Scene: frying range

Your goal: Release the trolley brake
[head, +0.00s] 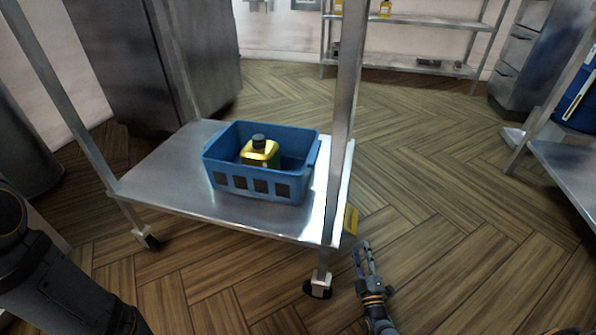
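The metal trolley (175,165) stands at centre left, with tall posts and dark castors, its lower shelf showing. A small yellow part (351,220), possibly the brake lever, sticks out beside its right edge, behind the near right post. My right gripper (363,246) is low over the floor, just right of the near right castor (318,288). Its fingers point up the picture towards the yellow part, with a visible gap below it. The fingers look slightly apart with nothing between them. My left arm (60,290) shows at lower left; its gripper is out of view.
A blue crate (260,185) with a yellow bottle (260,152) sits on the trolley shelf. A metal shelf rack (420,68) stands at the back, and a steel table (570,165) at the right. The wooden floor between trolley and table is clear.

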